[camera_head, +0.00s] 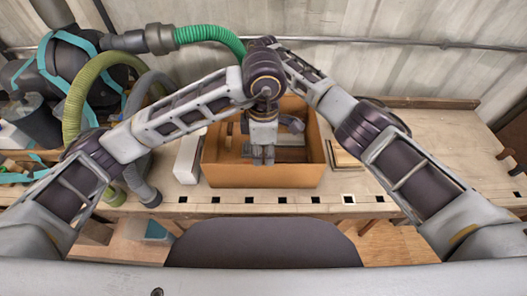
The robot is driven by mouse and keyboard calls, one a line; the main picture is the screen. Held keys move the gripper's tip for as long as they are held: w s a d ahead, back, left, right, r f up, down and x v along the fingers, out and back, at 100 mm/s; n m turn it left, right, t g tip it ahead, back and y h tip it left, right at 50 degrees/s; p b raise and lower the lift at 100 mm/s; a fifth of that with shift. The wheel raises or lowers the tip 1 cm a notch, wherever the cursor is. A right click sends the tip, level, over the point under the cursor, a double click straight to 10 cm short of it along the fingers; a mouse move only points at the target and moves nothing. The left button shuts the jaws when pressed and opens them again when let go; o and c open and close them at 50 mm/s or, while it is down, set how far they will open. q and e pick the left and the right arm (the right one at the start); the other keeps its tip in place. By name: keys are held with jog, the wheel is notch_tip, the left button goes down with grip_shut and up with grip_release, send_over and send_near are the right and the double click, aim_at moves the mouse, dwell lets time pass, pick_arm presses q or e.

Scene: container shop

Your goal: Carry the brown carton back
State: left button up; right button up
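The brown carton (225,175) stands upright and open-topped on the workbench, in the middle of the head view. My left gripper (263,159) points down over the carton, its fingertips at the top edge of the near wall. Its two fingers are close together; I cannot tell whether they grip that wall. My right arm reaches in from the right to behind my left wrist, and its gripper is hidden there. My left wrist and gripper cover part of the carton's inside.
The workbench (400,188) has a row of square holes along its front edge. A white box (188,158) stands close left of the carton, and wooden pieces (345,155) lie close right. Green (210,34) and olive (76,100) hoses crowd the left. Bare bench shows farther right.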

pick_arm(q)
jog(key=shift+r, duration=2.7)
pick_arm(e)
jog(key=shift+r, duration=0.1)
notch_tip(320, 180, up, 12)
jog(key=shift+f, duration=0.15)
